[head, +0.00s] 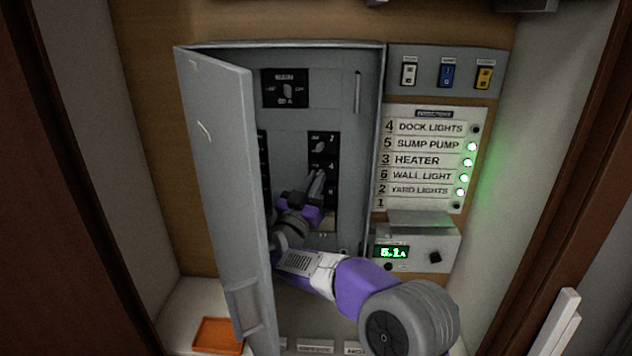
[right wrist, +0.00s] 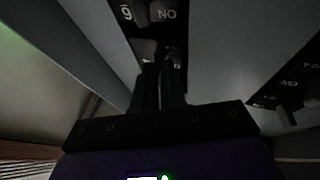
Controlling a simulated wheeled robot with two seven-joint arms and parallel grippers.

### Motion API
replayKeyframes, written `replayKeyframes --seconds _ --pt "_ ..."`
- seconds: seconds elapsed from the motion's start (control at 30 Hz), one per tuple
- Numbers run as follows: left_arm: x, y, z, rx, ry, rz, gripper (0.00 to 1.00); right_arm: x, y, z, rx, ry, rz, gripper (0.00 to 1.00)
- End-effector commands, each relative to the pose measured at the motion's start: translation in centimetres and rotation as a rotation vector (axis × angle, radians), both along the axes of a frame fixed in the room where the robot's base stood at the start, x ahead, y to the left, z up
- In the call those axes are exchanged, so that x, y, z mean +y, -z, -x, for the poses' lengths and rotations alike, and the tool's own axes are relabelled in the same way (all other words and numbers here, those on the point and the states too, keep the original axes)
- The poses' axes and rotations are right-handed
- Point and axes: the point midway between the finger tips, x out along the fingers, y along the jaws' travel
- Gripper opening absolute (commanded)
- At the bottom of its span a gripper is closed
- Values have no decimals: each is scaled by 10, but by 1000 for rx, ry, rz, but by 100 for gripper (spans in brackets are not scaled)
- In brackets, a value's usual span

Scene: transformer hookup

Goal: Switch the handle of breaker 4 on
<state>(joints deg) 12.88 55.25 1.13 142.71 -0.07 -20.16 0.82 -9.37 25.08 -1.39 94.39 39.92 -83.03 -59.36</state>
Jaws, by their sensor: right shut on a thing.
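Breaker 4 (head: 331,166) is in the right-hand column of the black breaker block, inside the open grey panel. My right gripper (head: 318,176) reaches into the panel, its fingertips at breaker 4's row. It is shut on the handle there, which the fingers mostly hide, so its position cannot be read. In the right wrist view, the dark fingers (right wrist: 163,72) are close together against the block, by the upside-down 6 and ON markings (right wrist: 166,14). The DOCK LIGHTS row (head: 430,127), numbered 4, has a dark lamp (head: 476,129). My left gripper is not in view.
The panel door (head: 215,150) stands open to the left of my right arm. Breaker 2 (head: 319,145) is just above the fingers. The directory lamps for 5, 3, 6 and 2 glow green. A meter box (head: 430,245) reads 5.1 A. An orange tray (head: 217,335) lies lower left.

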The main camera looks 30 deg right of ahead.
Motion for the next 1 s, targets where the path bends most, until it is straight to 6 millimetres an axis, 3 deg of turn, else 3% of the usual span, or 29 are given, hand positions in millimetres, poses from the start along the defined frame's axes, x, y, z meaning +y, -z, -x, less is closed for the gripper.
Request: replayKeyframes --seconds 0.27,0.3,0.37,0.67,0.77,1.0 --pt "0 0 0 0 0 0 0 0 -1 0 -2 1 1 0" --pt "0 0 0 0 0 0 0 0 -1 0 -2 1 1 12" --pt "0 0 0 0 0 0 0 0 -1 0 -2 1 1 21" --pt "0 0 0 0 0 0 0 0 -2 0 -2 0 1 21" --pt "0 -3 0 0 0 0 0 0 -11 0 -3 0 0 21" --pt "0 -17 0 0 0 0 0 0 -57 1 -7 0 0 21"
